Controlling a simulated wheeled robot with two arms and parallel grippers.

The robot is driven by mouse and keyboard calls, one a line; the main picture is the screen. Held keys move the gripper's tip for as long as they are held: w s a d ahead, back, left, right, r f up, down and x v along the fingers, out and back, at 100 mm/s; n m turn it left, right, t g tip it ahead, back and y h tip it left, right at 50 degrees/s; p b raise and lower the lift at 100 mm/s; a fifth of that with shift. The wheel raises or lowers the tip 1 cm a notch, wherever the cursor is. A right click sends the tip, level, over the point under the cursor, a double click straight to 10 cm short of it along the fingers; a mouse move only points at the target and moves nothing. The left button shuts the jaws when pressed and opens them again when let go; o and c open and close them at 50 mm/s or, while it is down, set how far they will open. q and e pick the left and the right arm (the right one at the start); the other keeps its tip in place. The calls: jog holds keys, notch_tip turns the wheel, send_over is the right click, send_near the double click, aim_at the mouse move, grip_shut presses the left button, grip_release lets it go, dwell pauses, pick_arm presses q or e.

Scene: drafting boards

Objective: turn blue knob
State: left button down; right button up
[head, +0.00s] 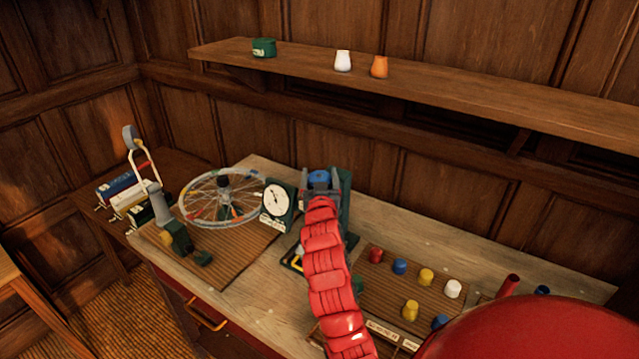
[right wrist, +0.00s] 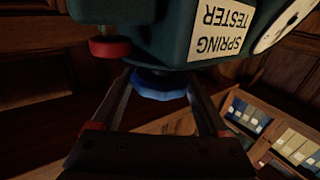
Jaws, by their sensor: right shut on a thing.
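The blue knob (head: 319,178) sits on a dark green machine labelled SPRING TESTER (right wrist: 225,28). In the right wrist view the knob (right wrist: 158,90) is a ribbed blue disc close to the tester's body. My right gripper (head: 321,184) has come over the bench with its red arm in front. Its two fingers stand on either side of the knob, and in the right wrist view the gripper (right wrist: 161,84) is shut on it. The arm hides much of the tester in the head view. My left gripper is not in view.
A red knob (right wrist: 110,48) is on the tester near the left finger. A white dial (head: 277,199) and a spoked wheel (head: 222,197) stand left. A board (head: 385,290) with several coloured pegs lies right. A shelf (head: 450,88) runs above the bench.

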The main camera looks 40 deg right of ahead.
jog(key=o, duration=1.2)
jog(key=shift+o, duration=0.2)
jog(key=p+v, duration=0.7)
jog(key=v, duration=1)
jog(key=shift+s+a, duration=0.15)
jog(key=shift+s, duration=0.1)
